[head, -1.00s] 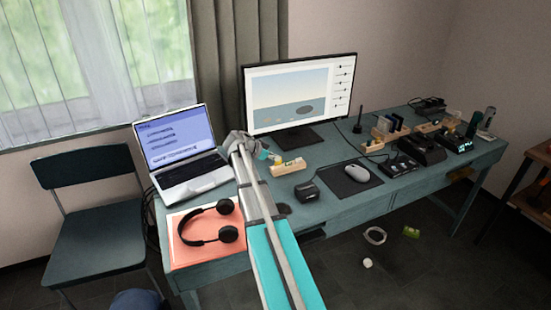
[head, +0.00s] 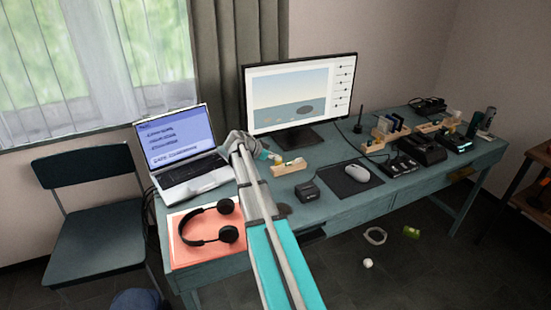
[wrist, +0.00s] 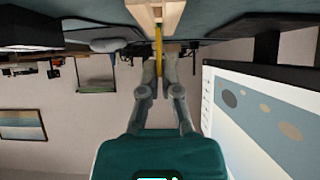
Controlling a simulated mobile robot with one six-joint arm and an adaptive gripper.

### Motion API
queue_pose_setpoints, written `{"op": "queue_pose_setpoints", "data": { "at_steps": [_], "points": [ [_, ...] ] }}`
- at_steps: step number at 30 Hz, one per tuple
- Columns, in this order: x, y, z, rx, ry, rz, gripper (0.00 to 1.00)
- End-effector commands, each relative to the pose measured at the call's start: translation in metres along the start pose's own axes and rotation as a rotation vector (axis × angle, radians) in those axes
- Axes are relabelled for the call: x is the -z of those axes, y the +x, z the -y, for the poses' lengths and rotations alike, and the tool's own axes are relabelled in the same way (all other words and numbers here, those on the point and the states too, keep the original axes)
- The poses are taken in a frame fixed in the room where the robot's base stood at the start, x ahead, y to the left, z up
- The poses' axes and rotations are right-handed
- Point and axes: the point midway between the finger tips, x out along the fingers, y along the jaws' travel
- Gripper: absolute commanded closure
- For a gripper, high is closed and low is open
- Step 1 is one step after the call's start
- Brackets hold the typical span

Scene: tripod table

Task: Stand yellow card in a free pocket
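The yellow card (wrist: 158,42) shows edge-on as a thin strip in the wrist view, between the fingertips of my gripper (wrist: 159,66). The fingers are closed on it. Its far end meets the pale wooden holder (wrist: 146,17) at the top of the view, in line with a dark gap there; how deep it sits I cannot tell. In the head view my gripper (head: 272,156) is just left of the wooden holder (head: 291,169) on the desk, and a small yellow spot shows between them. The holder's pockets are too small to make out.
A monitor (head: 301,95) stands behind the holder, a laptop (head: 182,150) to the left. A black box (head: 307,192) and a mouse (head: 358,173) lie to the right. Another wooden rack (head: 379,134) with upright cards is farther right. Headphones (head: 228,235) lie in front.

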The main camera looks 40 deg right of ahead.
Motion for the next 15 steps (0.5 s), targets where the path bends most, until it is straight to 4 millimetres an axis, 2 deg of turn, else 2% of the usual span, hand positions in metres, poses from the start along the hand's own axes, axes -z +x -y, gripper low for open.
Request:
{"op": "queue_pose_setpoints", "data": {
  "at_steps": [15],
  "points": [
    [-0.0044, 0.003, 0.0, 0.0, 0.0, 0.0, 1.0]
  ]
}}
